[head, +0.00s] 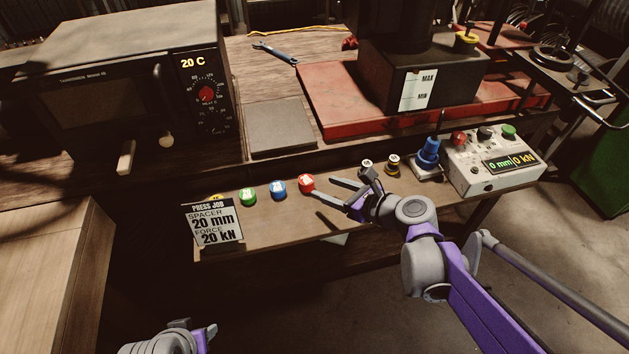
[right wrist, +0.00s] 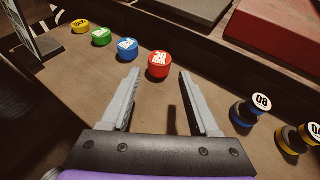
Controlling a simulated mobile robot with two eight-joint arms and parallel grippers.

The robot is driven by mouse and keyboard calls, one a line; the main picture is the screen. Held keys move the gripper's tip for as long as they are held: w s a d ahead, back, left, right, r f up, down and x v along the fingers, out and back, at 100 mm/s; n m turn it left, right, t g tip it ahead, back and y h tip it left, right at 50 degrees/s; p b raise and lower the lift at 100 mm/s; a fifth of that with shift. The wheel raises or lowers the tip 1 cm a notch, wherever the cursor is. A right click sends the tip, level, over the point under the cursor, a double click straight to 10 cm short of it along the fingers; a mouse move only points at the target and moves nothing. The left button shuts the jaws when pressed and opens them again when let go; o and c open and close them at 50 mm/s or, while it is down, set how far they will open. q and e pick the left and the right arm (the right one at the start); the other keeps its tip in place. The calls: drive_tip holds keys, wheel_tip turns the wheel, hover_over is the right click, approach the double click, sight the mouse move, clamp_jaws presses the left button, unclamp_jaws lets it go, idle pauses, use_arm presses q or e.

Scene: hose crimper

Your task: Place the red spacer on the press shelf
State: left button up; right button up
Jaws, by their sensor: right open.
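The red spacer (head: 306,183) stands on the narrow front shelf, to the right of the blue spacer. It also shows in the right wrist view (right wrist: 159,66), just beyond and between my right fingertips. My right gripper (head: 329,190) is open and empty, low over the shelf, its fingers pointing at the red spacer. In the right wrist view its two fingers (right wrist: 158,76) are spread wider than the spacer. Which surface is the press shelf is not clear.
Dark dies (head: 392,165) and a control box (head: 491,161) stand to the right. The press's red base (head: 341,98) and a grey plate (head: 281,127) lie behind.

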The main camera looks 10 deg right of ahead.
drive_tip(key=shift+v, duration=1.85)
